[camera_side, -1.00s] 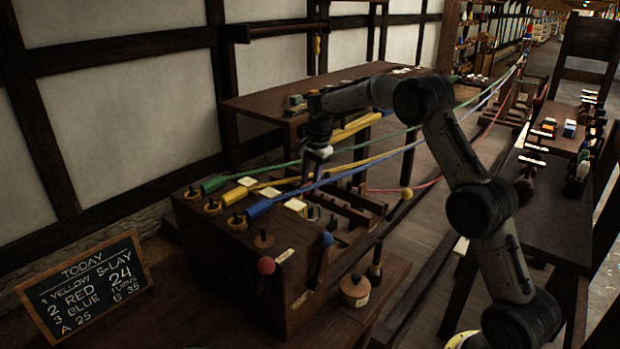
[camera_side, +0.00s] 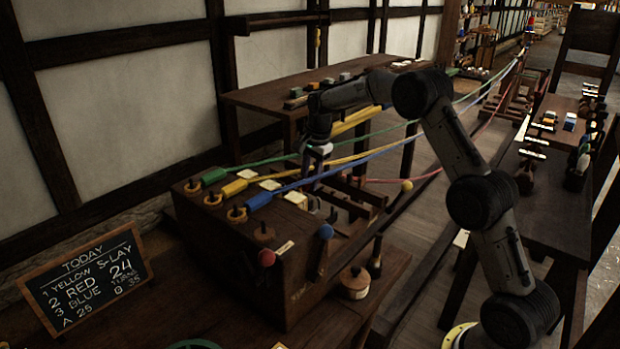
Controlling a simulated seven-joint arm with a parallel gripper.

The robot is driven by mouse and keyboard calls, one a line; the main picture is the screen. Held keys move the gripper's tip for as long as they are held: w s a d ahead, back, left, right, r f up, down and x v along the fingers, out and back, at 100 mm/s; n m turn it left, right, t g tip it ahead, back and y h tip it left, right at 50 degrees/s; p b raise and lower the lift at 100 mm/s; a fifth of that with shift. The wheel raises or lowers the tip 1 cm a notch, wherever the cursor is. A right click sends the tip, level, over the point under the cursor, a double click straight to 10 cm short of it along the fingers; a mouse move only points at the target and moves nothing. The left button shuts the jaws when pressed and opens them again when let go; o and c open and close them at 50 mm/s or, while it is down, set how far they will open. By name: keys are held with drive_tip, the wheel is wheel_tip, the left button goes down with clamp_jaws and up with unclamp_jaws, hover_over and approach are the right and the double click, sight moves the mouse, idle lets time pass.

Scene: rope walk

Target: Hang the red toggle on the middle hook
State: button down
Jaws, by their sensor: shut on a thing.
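My gripper (camera_side: 316,168) is over the far right side of the dark wooden box, beside the blue and yellow ropes. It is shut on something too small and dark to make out. I cannot pick out the red toggle. A red rope (camera_side: 410,180) runs low from the far right toward the gripper, and its near end is hidden. I cannot tell which is the middle hook.
A chalkboard (camera_side: 85,278) leans at lower left. A lidded pot (camera_side: 354,283) stands to the right. Stretched ropes cross the space behind the gripper.

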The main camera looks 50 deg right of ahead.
drive_tip(key=c, duration=0.5)
unclamp_jaws()
drive_tip(key=shift+c, duration=0.2)
drive_tip(key=shift+f, duration=0.1)
drive_tip(key=shift+r, duration=4.05)
